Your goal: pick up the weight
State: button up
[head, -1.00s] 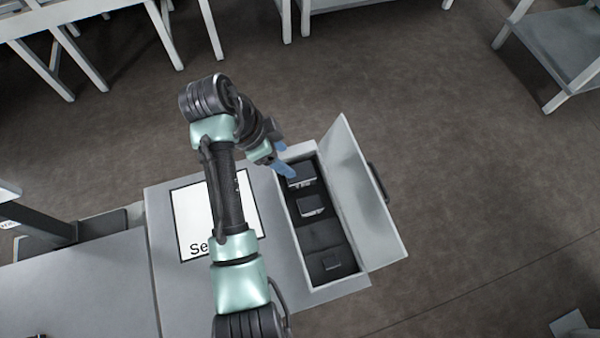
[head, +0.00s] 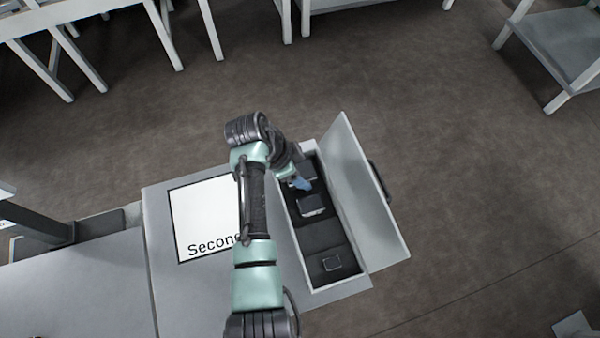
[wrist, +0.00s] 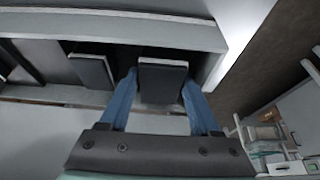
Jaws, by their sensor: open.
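Dark block-shaped weights with grey edges sit in an open case (head: 340,283). The farthest weight (head: 308,170) is partly hidden by my gripper.
The case's raised lid (head: 365,205) stands along its right side. The case rests on a grey table (head: 180,300) beside a white sign (head: 205,215) with partly covered lettering. White-legged tables (head: 165,35) and a shelf stand (head: 560,45) stand farther off on brown floor.

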grip_shut()
jog(key=shift+w+r, duration=0.1)
jog(key=shift+r, duration=0.05)
dwell(0.4)
